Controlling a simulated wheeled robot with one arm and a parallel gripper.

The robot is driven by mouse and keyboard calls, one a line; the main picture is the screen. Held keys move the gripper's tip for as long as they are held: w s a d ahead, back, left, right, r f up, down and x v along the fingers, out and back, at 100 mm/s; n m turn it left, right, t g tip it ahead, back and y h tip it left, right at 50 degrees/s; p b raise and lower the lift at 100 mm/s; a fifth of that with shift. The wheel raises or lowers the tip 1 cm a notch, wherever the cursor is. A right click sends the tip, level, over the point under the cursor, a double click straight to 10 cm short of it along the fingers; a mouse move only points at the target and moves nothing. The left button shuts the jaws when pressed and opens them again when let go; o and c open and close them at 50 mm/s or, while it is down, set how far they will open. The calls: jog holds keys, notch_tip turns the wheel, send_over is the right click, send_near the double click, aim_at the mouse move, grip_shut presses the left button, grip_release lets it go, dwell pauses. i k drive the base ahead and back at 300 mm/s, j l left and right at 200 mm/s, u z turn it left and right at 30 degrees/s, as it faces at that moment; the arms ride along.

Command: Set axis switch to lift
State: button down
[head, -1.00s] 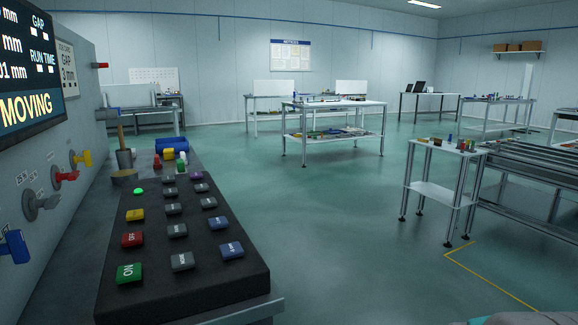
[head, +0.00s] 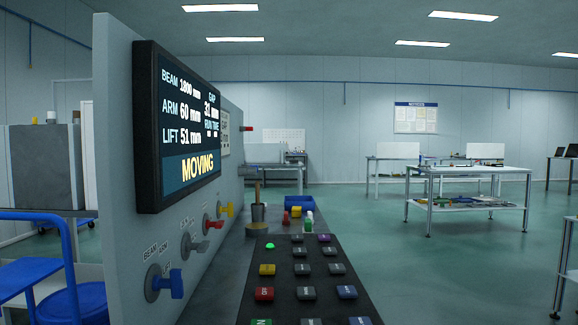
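The axis switch (head: 164,282) is a blue-handled rotary knob on a grey round base, low on the near end of the grey panel (head: 118,150). Small labels around it read BEAM, ARM and what looks like LIFT. Its blue handle points toward the right of the picture, but the steep angle hides which label it is set to. The display (head: 180,130) above it lists BEAM, ARM and LIFT values in mm, with LIFT at about 51 mm, and MOVING in yellow. My gripper is not in view.
Further along the panel are a grey knob (head: 190,243), a red knob (head: 212,222) and a yellow knob (head: 227,210). The button console (head: 285,282) juts out below. A blue cart (head: 40,275) stands at left. Open floor lies to the right.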

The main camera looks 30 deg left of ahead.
aim_at(175, 283)
jog(key=u, duration=0.45)
jog(key=i+l+u, duration=0.1)
jog(key=u, duration=0.85)
jog(key=l+u, duration=0.15)
jog(key=u, duration=0.35)
jog(key=l+u, duration=0.7)
jog(key=l, duration=0.2)
jog(key=l+u, duration=0.35)
jog(key=k+l, duration=0.1)
jog(key=l, duration=0.3)
jog(key=k+l, duration=0.1)
jog(key=l, duration=0.35)
